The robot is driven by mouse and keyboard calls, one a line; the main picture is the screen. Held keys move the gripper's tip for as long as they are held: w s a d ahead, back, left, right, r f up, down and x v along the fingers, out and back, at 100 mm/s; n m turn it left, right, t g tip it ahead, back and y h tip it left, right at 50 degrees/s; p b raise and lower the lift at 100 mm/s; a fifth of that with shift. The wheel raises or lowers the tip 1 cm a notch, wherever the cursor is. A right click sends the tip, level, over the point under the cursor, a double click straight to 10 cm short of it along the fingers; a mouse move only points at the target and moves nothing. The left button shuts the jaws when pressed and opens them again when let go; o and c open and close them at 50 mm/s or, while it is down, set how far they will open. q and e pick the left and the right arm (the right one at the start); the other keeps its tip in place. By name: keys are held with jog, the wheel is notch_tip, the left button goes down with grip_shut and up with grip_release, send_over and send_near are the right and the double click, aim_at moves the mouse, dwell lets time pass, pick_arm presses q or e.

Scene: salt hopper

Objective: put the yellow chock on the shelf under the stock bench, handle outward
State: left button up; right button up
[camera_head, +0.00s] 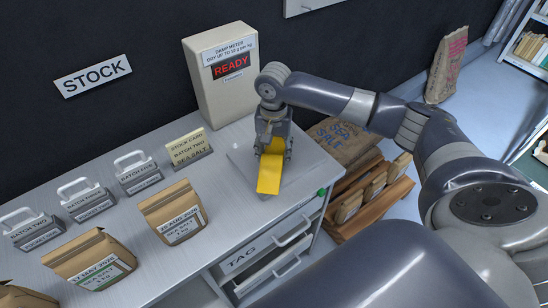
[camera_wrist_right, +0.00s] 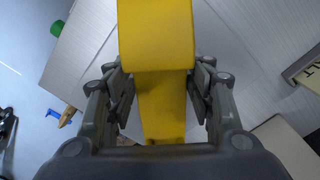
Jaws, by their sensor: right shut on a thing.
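The yellow chock (camera_head: 269,178) is in my right gripper (camera_head: 272,148), over the right end of the stock bench (camera_head: 228,205), in front of the damp meter. In the right wrist view the chock (camera_wrist_right: 156,38) runs between the two fingers of the right gripper (camera_wrist_right: 156,95), which are shut on it. I cannot tell whether it touches the plate beneath it. The shelf under the bench is not visible; drawer fronts show at the bench's right end. My left gripper is not in view.
The damp meter (camera_head: 220,82) reads READY. Paper bags (camera_head: 174,212), grey handled blocks (camera_head: 138,173) and a stock card (camera_head: 189,148) stand on the bench. A drawer marked TAG (camera_head: 243,257) is below. A wooden crate (camera_head: 372,207) with bags stands right of the bench.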

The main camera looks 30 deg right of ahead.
aim_at(274, 159)
jog(key=shift+f, duration=1.55)
jog(key=shift+s+f+p, duration=0.1)
jog(key=shift+p, duration=0.2)
jog(key=o, duration=1.4)
